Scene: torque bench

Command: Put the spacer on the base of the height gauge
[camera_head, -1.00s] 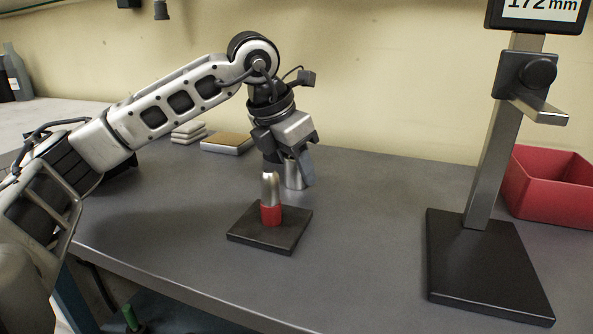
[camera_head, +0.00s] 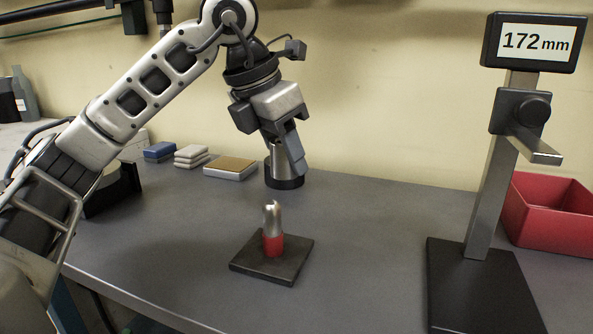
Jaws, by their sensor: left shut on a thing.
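My left gripper (camera_head: 284,150) is shut on a silver cylinder with a dark lower end (camera_head: 284,182), which looks like the spacer. The fingers partly cover it. It is upright and appears to hang above the bench. The height gauge has a display reading 172 mm (camera_head: 535,42), a grey column with a measuring arm (camera_head: 540,152), and a flat black base (camera_head: 485,295) at the right. The visible part of the base is bare. The gripper is well to the left of it. My right gripper is not in view.
A silver post with a red lower part (camera_head: 273,243) stands on a small dark plate (camera_head: 250,268) in front of the gripper. A red bin (camera_head: 550,215) is behind the gauge. Several blocks (camera_head: 230,168) lie at the back left. The bench between plate and gauge is clear.

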